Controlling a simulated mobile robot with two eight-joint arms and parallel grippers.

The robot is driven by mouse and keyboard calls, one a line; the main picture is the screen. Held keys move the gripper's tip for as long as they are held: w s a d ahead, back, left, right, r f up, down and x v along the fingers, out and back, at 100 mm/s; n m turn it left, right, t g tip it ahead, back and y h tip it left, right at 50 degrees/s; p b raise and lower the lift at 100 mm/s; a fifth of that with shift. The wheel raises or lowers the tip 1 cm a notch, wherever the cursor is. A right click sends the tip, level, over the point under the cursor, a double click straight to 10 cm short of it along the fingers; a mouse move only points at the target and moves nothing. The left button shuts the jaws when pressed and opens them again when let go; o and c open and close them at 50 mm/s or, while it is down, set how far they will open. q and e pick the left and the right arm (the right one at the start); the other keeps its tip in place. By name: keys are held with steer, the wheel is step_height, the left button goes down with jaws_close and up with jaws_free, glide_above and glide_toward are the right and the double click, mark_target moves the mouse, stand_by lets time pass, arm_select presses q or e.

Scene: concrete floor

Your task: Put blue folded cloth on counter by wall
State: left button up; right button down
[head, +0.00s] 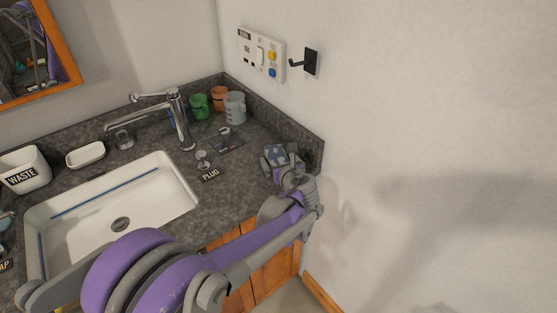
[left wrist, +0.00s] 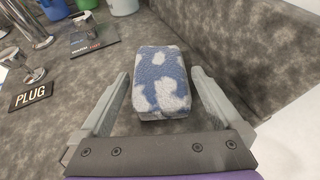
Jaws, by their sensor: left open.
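The blue folded cloth (left wrist: 160,82), patterned blue and pale grey, lies on the dark stone counter (left wrist: 75,125) close to the wall-side upstand. In the head view the cloth (head: 283,156) shows at the counter's right end, partly hidden by my gripper. My left gripper (head: 282,164) is over that end of the counter. In the left wrist view its two fingers (left wrist: 160,92) are spread on either side of the cloth, with visible gaps, so it is open and empty. My right gripper is not in view.
A white sink (head: 120,205) with a chrome tap (head: 178,118) is to the left. Green, orange and grey mugs (head: 235,107) stand in the back corner. A PLUG label (head: 210,175) lies mid-counter. A wall hook (head: 311,61) and socket panel (head: 260,52) are above.

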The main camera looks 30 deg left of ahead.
arm_select(q)
steer(key=v, duration=1.2)
steer(key=s+d+f+n+g+h, duration=0.2)
steer(key=s+d+f+n+h, duration=0.1)
steer(key=s+n, duration=0.8)
steer(key=s+d+f+n+g+h, duration=0.2)
steer(key=s+f+n+h, duration=0.4)
steer(key=s+n, duration=0.5)
step_height(320, 180, down, 3)
steer(key=d+n, duration=0.1)
steer(key=n, duration=0.4)
steer(key=shift+s+d+r+g+h, duration=0.2)
steer(key=shift+s+d+g+h, duration=0.05)
steer(key=shift+s+g+h, duration=0.1)
steer(key=shift+p, duration=0.3)
steer(key=r+p, duration=0.1)
steer(key=r, duration=0.1)
steer(key=r+p, duration=0.1)
steer(key=p, duration=0.1)
steer(key=w+r+p, duration=0.1)
steer(key=r+p, duration=0.1)
steer(key=shift+r, duration=0.35)
